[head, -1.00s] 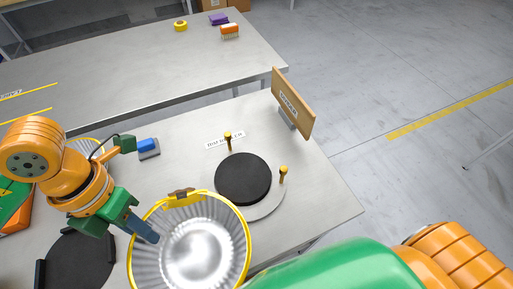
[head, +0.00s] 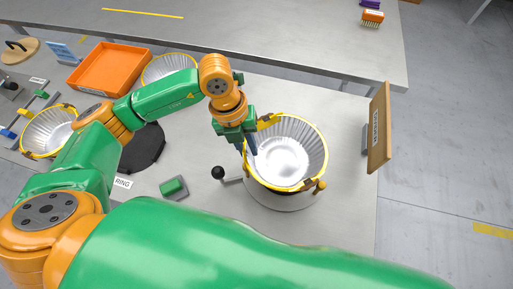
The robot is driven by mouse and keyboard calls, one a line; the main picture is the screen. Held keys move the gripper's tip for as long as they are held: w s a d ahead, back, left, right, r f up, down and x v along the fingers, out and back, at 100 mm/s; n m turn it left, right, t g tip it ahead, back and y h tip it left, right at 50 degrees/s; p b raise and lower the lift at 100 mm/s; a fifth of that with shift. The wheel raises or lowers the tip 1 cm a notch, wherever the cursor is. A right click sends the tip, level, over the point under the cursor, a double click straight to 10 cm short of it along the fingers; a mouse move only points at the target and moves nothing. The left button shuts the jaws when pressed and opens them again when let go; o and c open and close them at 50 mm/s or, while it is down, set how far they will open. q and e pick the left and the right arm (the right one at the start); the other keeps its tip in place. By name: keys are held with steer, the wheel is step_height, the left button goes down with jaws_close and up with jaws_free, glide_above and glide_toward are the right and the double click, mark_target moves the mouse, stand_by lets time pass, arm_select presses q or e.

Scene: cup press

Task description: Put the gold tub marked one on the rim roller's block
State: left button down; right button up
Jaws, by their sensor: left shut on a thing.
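A silver fluted tub with a gold rim (head: 290,155) sits over the round grey base of the rim roller (head: 278,198), at the right of the table. The tub hides the black block, so I cannot tell whether it rests on it or hangs just above. A gold post (head: 320,186) of the roller shows at the tub's near right rim. My left gripper (head: 249,146) is shut on the tub's left wall at the rim. No number can be read on the tub. My right gripper is out of view.
Two other gold-rimmed tubs (head: 170,68) (head: 48,131) stand to the left, near an orange tray (head: 110,67). A black-knobbed lever (head: 218,172) and a green button (head: 173,187) lie left of the roller. A wooden sign board (head: 378,128) stands at the right edge.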

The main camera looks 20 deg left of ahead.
arm_select(q)
steer(key=shift+w+d+f, duration=0.2)
steer(key=shift+w+f, duration=0.1)
steer(key=shift+f, duration=0.2)
steer(key=shift+w+d+f, duration=0.2)
steer(key=shift+w+f, duration=0.05)
steer(key=shift+f, duration=0.25)
steer(key=x, duration=0.1)
steer(key=p+x, duration=0.1)
steer(key=x, duration=0.1)
steer(key=shift+w+a+f, duration=0.15)
steer(key=shift+w+f, duration=0.15)
steer(key=shift+w, duration=0.05)
steer(key=shift+f, duration=0.2)
steer(key=c, duration=0.8)
jaws_free()
steer(key=v, duration=1.2)
steer(key=shift+b, duration=0.4)
steer(key=shift+s, duration=0.15)
